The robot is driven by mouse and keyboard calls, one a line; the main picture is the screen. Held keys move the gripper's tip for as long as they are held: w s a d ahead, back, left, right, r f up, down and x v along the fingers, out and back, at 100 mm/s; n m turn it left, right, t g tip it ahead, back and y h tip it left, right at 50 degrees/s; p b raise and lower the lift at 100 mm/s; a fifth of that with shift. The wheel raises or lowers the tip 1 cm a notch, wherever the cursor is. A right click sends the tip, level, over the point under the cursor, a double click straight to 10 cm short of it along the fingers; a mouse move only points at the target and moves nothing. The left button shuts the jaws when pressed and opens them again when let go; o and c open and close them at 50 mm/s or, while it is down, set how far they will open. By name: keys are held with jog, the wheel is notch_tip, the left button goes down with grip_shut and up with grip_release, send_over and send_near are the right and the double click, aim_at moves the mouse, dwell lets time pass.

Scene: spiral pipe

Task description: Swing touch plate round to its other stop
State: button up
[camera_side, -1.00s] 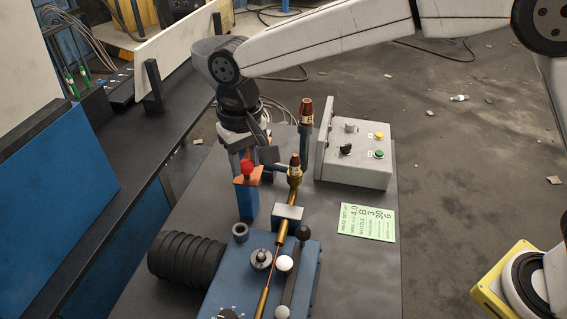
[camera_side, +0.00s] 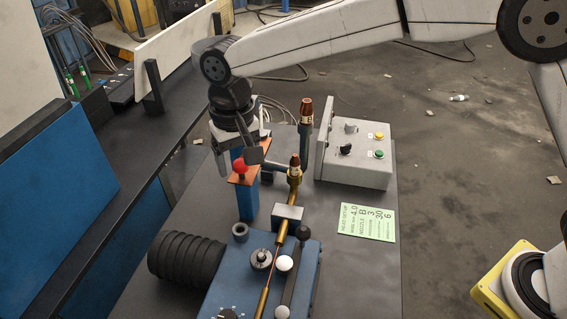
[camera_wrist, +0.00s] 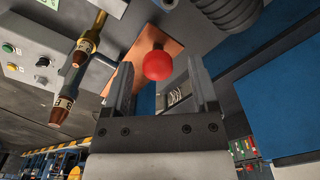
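The touch plate (camera_side: 246,179) is a flat copper-orange plate on top of a blue post (camera_side: 247,203). A red ball knob (camera_side: 240,166) stands on it. My gripper (camera_side: 238,160) is over the plate, pointing down, with one finger on each side of the knob in the side view. In the wrist view, the red knob (camera_wrist: 158,65) appears between the open fingers of my gripper (camera_wrist: 159,75), with a gap to each. The orange plate (camera_wrist: 143,50) spreads behind the knob. My fingers and wrist hide part of the plate in the side view.
A brass torch with a copper nozzle (camera_side: 295,165) stands just right of the plate. Another nozzle (camera_side: 305,112) rises behind it. A grey control box (camera_side: 355,155) is farther right. A black bellows (camera_side: 187,257) and blue machine block (camera_side: 215,290) lie in front.

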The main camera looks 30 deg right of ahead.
jog(key=shift+r, duration=0.1)
jog(key=shift+r, duration=3.85)
jog(key=shift+d, duration=0.1)
jog(key=s+d+f+t, duration=0.1)
jog(key=s+d+f, duration=0.25)
jog(key=d, duration=0.45)
jog(key=s+d+f, duration=0.2)
jog(key=d+f, duration=0.2)
jog(key=d, duration=0.4)
jog(key=s+d+f+t, duration=0.1)
jog(key=s+d+f, duration=0.25)
jog(key=d, duration=0.45)
jog(key=s+d+f, duration=0.4)
jog(key=s+d, duration=0.1)
jog(key=s, duration=0.2)
jog(key=shift+d+f+t, duration=0.3)
